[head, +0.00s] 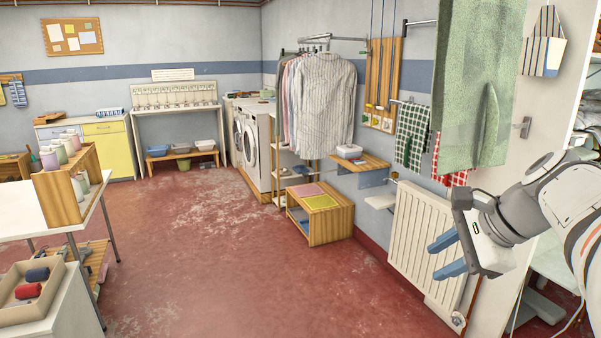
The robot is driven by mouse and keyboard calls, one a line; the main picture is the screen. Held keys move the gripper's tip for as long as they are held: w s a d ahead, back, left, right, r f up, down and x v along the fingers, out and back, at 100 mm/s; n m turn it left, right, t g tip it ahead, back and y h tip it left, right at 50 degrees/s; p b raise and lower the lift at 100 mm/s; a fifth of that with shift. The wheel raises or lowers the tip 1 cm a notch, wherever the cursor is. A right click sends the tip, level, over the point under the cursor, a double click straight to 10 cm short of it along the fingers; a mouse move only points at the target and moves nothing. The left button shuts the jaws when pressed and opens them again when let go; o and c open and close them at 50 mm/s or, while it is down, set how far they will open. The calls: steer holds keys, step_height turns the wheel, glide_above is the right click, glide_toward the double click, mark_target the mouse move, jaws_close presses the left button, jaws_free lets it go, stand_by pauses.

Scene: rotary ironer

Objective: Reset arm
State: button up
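My gripper (446,256) is at the right of the head view, in front of the white radiator (412,236). Its two blue fingers point left and are spread apart with nothing between them. My arm (540,207) reaches in from the right edge, bent at the wrist. The gripper looks clear of the radiator, though the exact gap cannot be told.
A green towel (478,80) hangs just above my gripper. A white door (545,110) stands behind my arm. A wooden rack of spools (68,180) stands on a table at left. The red floor (215,270) in the middle is clear.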

steer(key=s+a+f+n+g+h+p, duration=0.1)
steer(key=s+a+f+n, duration=0.3)
steer(key=n, duration=0.5)
steer(key=s+a+f+n+g+h+p, duration=0.2)
steer(key=s+a+f+n, duration=0.3)
steer(key=f+n, duration=0.3)
steer(key=shift+s+f+n+h, duration=0.15)
steer(key=shift+s+n+h, duration=0.35)
steer(key=shift+h, duration=0.3)
steer(key=shift+a, duration=0.1)
steer(key=shift+c, duration=0.5)
stand_by(0.4)
